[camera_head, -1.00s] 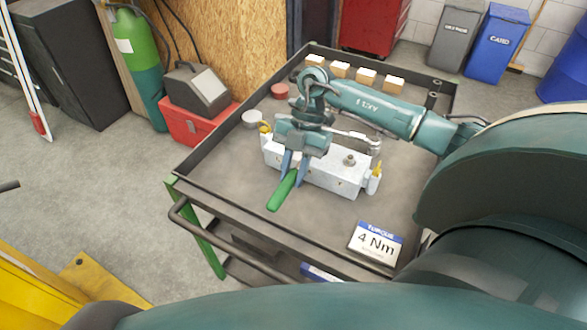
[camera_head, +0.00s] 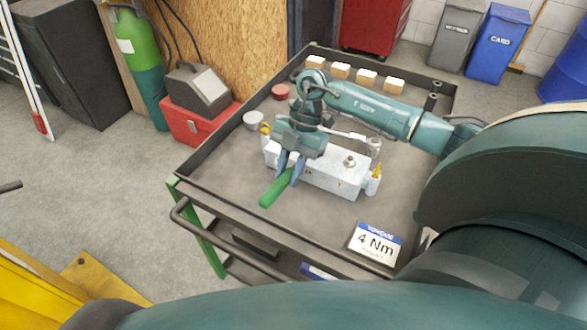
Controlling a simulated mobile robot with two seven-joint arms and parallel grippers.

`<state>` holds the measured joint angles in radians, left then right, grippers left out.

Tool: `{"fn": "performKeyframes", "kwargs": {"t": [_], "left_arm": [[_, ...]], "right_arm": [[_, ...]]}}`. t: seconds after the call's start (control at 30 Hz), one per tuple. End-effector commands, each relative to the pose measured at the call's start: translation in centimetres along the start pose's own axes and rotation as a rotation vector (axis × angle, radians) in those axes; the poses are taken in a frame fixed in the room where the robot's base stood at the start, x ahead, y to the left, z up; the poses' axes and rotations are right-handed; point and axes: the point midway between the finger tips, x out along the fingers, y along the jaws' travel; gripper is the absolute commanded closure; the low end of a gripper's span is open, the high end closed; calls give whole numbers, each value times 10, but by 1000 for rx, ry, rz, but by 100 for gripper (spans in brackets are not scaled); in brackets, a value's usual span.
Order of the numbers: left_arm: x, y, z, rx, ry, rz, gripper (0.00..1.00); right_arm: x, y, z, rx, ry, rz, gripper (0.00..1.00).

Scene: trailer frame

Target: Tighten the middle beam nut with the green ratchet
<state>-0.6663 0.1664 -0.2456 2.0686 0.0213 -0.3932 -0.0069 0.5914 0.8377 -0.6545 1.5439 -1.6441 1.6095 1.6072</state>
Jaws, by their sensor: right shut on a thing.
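The green ratchet (camera_head: 275,189) has its green handle pointing down and left toward the cart's front edge. My right gripper (camera_head: 291,171) is shut on it, just in front of the beam. The pale metal beam (camera_head: 328,172) lies across the cart top, with yellow-tipped parts at its ends. One nut (camera_head: 350,161) shows on the right part of the beam. The ratchet's head and the middle nut are hidden behind my gripper, so I cannot tell whether they touch. My left gripper is not in view.
The dark cart (camera_head: 212,174) has a raised rim. Several wooden blocks (camera_head: 340,70) line its far edge. A red cap (camera_head: 280,92) and a pale round part (camera_head: 253,120) lie at the left. A "4 Nm" torque card (camera_head: 375,243) stands front right. The front left of the top is clear.

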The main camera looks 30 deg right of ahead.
Motion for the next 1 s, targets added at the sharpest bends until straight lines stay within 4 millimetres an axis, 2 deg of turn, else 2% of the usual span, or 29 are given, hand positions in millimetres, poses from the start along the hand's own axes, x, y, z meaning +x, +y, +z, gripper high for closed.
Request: {"fn": "performKeyframes", "kwargs": {"t": [0.13,0.47,0.8,1.0], "left_arm": [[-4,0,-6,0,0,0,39],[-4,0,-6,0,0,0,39],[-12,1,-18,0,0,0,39],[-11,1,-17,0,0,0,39]], "right_arm": [[-2,8,-1,49,0,30,100],[-2,10,0,59,0,36,100],[-3,28,1,183,0,106,100],[-2,29,2,189,0,110,100]]}}
